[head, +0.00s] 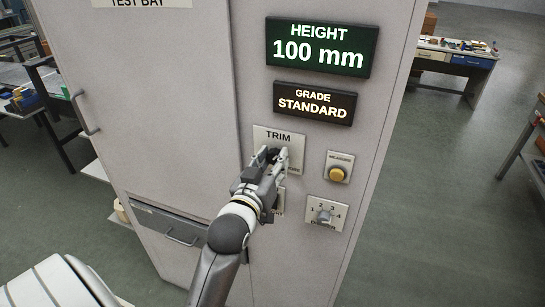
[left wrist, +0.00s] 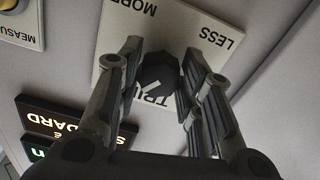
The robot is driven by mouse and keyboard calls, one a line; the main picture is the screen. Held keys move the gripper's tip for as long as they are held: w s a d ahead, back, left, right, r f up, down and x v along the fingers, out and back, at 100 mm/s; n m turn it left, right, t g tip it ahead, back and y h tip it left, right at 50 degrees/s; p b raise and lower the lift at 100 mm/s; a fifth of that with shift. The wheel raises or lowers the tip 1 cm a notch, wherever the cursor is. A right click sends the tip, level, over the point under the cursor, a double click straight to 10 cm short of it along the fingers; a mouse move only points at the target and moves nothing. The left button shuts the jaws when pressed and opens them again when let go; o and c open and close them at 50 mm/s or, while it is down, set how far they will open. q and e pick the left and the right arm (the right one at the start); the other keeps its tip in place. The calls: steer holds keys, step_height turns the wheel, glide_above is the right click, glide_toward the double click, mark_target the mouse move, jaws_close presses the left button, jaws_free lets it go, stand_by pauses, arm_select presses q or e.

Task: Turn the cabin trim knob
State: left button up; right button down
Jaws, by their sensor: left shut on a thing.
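The trim knob (left wrist: 158,72) is black with a pale pointer line. It sits on a cream plate lettered TRIM (head: 279,138), with MORE and LESS also lettered on it in the left wrist view. My left gripper (head: 270,158) reaches up to this plate and covers most of the knob in the head view. In the left wrist view its two fingers (left wrist: 158,75) stand on either side of the knob, shut on it. My right gripper is not in view.
A yellow MEASURE button (head: 337,174) and a small numbered selector (head: 324,215) sit right of the gripper. Lit signs (head: 318,48) read HEIGHT 100 mm and, below, GRADE STANDARD (head: 314,103). A drawer (head: 168,222) is at lower left. Workbenches stand beyond the cabinet.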

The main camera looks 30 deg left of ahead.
arm_select(q)
steer(key=shift+n, duration=0.6)
steer(key=o, duration=1)
steer(key=shift+o, duration=0.2)
steer(key=v, duration=0.7)
steer(key=shift+s, duration=0.25)
